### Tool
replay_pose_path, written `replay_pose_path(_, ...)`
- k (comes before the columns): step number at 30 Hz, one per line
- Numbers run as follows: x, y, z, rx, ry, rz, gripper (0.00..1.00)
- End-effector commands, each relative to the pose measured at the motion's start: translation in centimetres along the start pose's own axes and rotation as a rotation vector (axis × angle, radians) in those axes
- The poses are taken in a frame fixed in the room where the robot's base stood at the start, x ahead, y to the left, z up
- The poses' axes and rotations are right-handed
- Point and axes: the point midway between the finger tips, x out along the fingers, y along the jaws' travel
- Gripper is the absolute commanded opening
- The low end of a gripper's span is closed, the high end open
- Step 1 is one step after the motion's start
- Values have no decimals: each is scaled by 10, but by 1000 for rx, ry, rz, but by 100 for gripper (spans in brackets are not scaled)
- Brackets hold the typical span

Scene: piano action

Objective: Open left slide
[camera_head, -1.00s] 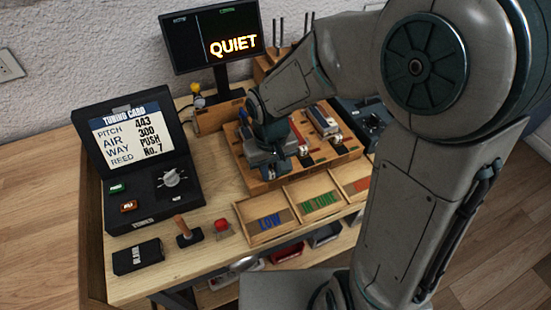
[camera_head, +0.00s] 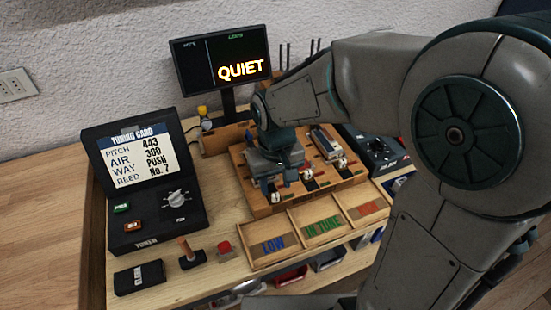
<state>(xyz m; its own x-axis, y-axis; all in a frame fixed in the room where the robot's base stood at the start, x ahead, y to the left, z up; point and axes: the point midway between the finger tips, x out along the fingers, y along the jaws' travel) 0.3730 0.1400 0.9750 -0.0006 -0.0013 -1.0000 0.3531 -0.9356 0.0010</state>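The wooden board (camera_head: 248,184) on the bench bears the slides. A grey metal slide (camera_head: 325,140) shows on its right half, with a small white and red piece at its front end. The left part of the board is mostly hidden behind my gripper, so I cannot make out the left slide or its position. My gripper (camera_head: 276,183) points down over the left part of the board, low and close to its surface. Its fingers are small and partly covered, and I cannot tell whether they hold or touch anything.
Three trays, the LOW tray (camera_head: 273,245) leftmost, stand in front of the board. A tuner box (camera_head: 160,222), a red button (camera_head: 225,248) and a wooden-handled lever (camera_head: 188,252) are at left. The monitor (camera_head: 221,58) behind reads QUIET. A dark box (camera_head: 378,150) stands at right.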

Motion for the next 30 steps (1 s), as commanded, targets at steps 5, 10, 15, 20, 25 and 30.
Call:
replay_pose_path(5, -44, -1, -1, -1, 6, 0, 40)
replay_pose_path(10, -74, -1, 0, 1, 3, 0, 40)
replay_pose_path(15, -89, -1, 0, 0, 0, 0, 40)
replay_pose_path(20, -93, -1, 0, -1, -1, 0, 40)
replay_pose_path(25, -93, -1, 0, -1, -2, 0, 40)
replay_pose_path(30, -92, -1, 0, 0, -1, -1, 40)
